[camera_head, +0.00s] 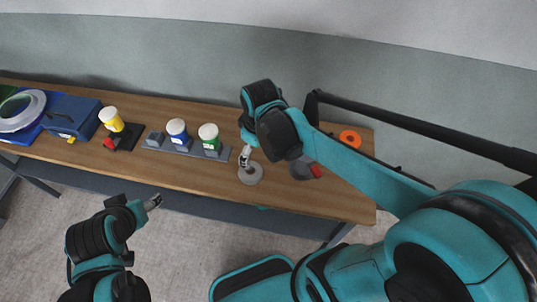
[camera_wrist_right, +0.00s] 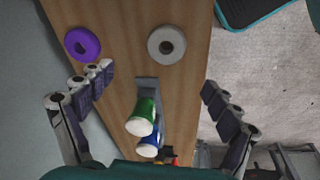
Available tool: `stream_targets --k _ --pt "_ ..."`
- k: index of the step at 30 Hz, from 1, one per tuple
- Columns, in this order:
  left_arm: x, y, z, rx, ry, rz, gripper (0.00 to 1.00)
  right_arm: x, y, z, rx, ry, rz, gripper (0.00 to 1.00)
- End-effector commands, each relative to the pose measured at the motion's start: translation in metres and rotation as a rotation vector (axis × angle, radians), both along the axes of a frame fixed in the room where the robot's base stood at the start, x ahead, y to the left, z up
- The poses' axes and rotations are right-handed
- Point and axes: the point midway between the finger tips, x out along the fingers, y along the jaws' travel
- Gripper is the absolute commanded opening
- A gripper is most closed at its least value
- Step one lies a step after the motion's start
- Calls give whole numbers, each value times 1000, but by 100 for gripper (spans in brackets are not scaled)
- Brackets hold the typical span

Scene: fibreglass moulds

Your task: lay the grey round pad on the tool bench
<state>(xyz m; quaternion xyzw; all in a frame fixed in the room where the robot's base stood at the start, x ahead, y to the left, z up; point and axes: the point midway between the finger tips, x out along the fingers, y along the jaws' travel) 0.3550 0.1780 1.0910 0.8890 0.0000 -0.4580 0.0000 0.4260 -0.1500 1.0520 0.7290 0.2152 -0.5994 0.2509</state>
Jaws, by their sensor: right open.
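The grey round pad (camera_head: 250,179) lies flat on the wooden tool bench (camera_head: 330,199), near its front edge. In the right wrist view the pad (camera_wrist_right: 166,33) is a grey disc with a small round centre. My right gripper (camera_head: 246,157) is above the bench, just behind and over the pad in the head view. Its fingers (camera_wrist_right: 156,80) are spread with nothing between them, and the pad is apart from them. My left gripper (camera_head: 153,202) hangs in front of the bench, away from the pad; its jaw opening is unclear.
A purple ring (camera_wrist_right: 82,31) lies beside the pad. White-lidded green (camera_head: 209,143), blue (camera_head: 177,136) and yellow (camera_head: 111,122) containers stand to the left, with a blue box (camera_head: 73,117) beyond. An orange ring (camera_head: 350,132) lies at the right, near a dark rail.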

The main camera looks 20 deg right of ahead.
Motion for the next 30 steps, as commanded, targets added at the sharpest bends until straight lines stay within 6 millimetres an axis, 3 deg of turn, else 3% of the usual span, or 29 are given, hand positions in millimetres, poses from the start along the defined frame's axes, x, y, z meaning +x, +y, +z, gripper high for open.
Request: stream_targets --k 1,6,12,26,30 --pt "0 0 0 0 0 0 62 -14 -5 9 18 -52 -82 90" --pt "0 0 0 0 0 0 62 -44 -17 30 110 -226 -350 90" --pt "0 0 0 0 0 0 62 -66 -25 37 215 -365 -560 90" --pt "0 0 -1 0 0 0 62 -71 -28 38 257 -410 -630 90" --pt "0 0 -18 0 0 0 62 -71 -28 21 256 -409 -629 90"
